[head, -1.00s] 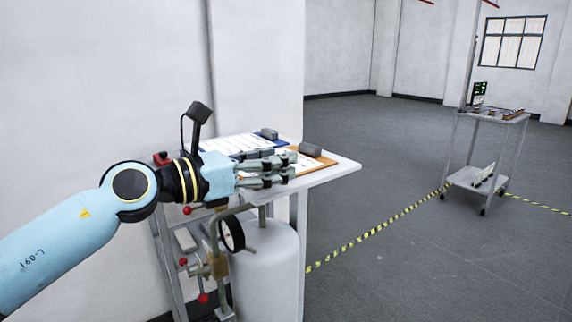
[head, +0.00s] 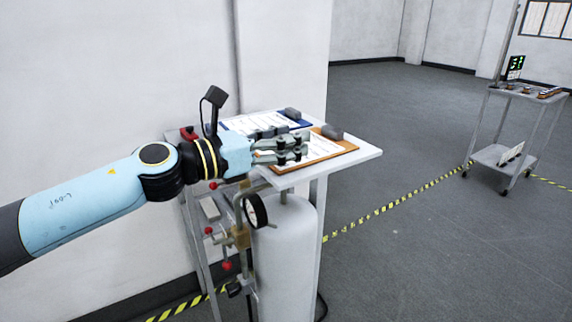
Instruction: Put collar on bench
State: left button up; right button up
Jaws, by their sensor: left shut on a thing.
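My left gripper (head: 281,150) reaches in from the left over the white-topped bench (head: 362,154) by the wall. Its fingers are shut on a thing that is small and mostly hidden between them. I cannot make out whether it is the collar, and no collar shows clearly elsewhere. The fingers show in front of a brown clipboard (head: 340,147) on the bench; the height between them is hard to tell. My right gripper is not in view.
A white tank (head: 287,255) with a gauge (head: 255,210) stands below. A grey trolley (head: 497,155) stands far right. Yellow-black tape (head: 395,207) crosses open floor.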

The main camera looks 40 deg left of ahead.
aim_at(286, 170)
pick_arm(q)
jog(key=shift+s+f+b, duration=0.1)
jog(key=shift+f+b, duration=1.15)
jog(key=shift+f, duration=0.75)
jog(key=shift+f, duration=0.1)
jog(key=o, duration=1.4)
